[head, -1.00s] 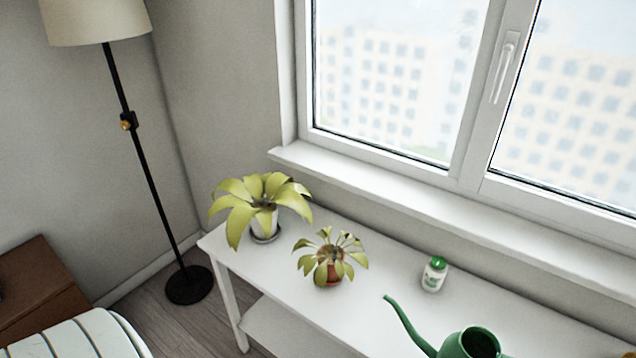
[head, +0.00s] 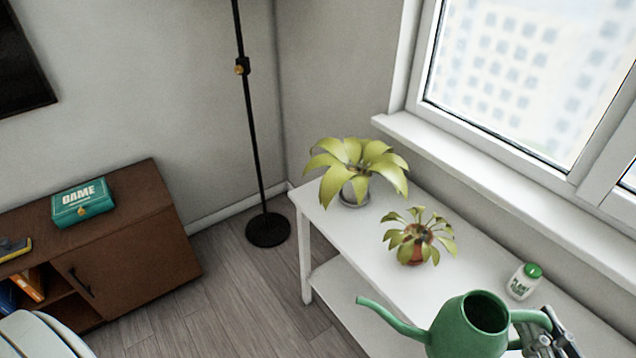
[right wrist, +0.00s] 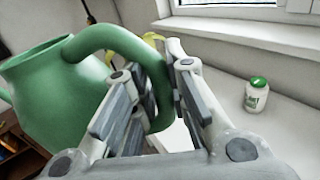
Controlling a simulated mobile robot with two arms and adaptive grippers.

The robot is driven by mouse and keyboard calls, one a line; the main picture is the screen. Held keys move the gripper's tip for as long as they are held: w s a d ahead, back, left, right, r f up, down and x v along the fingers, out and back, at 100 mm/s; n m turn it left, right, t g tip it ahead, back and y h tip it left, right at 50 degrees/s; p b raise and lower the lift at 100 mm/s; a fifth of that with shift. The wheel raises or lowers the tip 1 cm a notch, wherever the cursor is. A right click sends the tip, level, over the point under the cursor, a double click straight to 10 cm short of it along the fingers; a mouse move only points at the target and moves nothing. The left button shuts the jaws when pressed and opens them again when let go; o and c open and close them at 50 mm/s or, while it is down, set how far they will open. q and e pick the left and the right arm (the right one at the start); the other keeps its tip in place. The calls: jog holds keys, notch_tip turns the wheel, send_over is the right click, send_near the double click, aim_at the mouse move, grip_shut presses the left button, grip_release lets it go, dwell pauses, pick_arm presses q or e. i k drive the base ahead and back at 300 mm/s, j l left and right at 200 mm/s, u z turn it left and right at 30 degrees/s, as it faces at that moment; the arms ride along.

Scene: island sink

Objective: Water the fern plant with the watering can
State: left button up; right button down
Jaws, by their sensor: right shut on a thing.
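The green watering can (head: 462,335) is in the lower right of the head view, with its spout pointing left. My right gripper (head: 548,335) is shut on the can's handle. In the right wrist view the handle (right wrist: 105,38) passes between the fingers of the gripper (right wrist: 165,95). I cannot tell which is the fern. The spout is left of and below the smaller plant. My left gripper is not in view.
A white bottle with a green cap (head: 523,281) stands on the white table (head: 385,275) right of the smaller plant. A window is behind the table. A black floor lamp (head: 268,229) stands beyond the table's far end. A brown cabinet (head: 140,250) is at left.

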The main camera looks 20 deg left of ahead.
aim_at(355, 178)
jog(key=i+j+u, duration=0.15)
jog(key=i+j, duration=1.15)
jog(key=j, duration=0.1)
